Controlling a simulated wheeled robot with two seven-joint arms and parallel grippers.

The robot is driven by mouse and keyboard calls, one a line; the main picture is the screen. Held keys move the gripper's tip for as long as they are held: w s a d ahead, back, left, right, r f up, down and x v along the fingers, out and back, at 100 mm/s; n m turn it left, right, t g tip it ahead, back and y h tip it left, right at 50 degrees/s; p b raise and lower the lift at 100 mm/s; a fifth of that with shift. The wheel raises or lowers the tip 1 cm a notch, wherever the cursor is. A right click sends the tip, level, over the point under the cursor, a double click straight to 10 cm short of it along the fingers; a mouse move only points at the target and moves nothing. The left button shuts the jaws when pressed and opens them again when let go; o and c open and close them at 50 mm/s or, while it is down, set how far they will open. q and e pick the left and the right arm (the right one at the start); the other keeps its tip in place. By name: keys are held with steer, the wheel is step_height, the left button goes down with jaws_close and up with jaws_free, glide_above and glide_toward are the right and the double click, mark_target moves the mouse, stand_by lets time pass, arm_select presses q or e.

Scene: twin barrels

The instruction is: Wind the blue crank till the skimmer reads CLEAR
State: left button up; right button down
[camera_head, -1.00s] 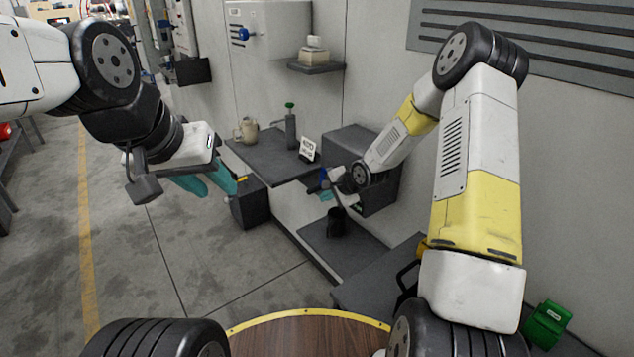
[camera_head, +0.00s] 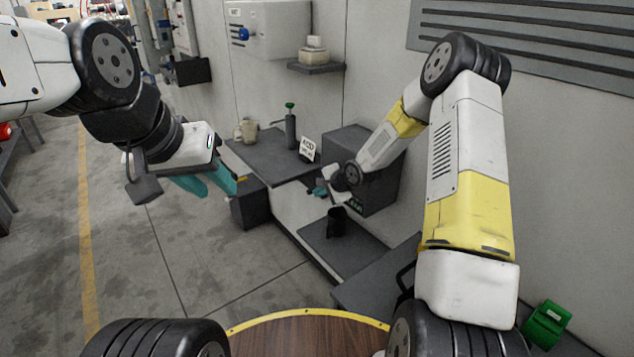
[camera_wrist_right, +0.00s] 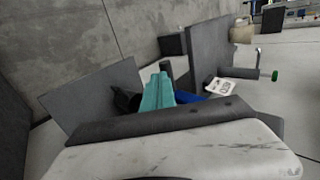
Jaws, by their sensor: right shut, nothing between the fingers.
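The blue crank (camera_wrist_right: 190,97) shows only in part in the right wrist view, just right of and behind my teal fingers; contact is unclear. In the head view it is hidden by my right gripper (camera_head: 318,189), which is low in front of the dark box (camera_head: 387,178). The teal fingertips (camera_wrist_right: 158,92) are together and empty. A small green readout (camera_head: 355,203) shows on the box's front, too small to read; I cannot tell if it belongs to the skimmer. My left gripper (camera_head: 208,183) hangs open and empty over the floor at left.
A dark bench (camera_head: 268,155) carries a beige mug (camera_head: 247,130), a green-knobbed crank (camera_head: 290,108) and a white card (camera_head: 308,148). A black cup (camera_head: 337,222) stands on the lower shelf (camera_head: 350,252). A wall box with a blue knob (camera_head: 243,34) hangs behind.

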mark_target(313, 188)
steer(key=shift+w+a+f+t, duration=0.1)
steer(key=shift+f+t, duration=0.05)
steer(key=shift+t, duration=0.15)
steer(key=w+t+y, duration=0.1)
steer(key=t, duration=0.1)
steer(key=w+a+t+y, duration=0.1)
steer(key=t+y, duration=0.1)
steer(key=w+a+t+y, duration=0.1)
steer(key=t+y, duration=0.1)
steer(key=shift+f+t, duration=0.4)
steer(key=shift+w+a+r, duration=0.15)
steer(key=shift+w, duration=0.1)
stand_by(0.4)
stand_by(0.3)
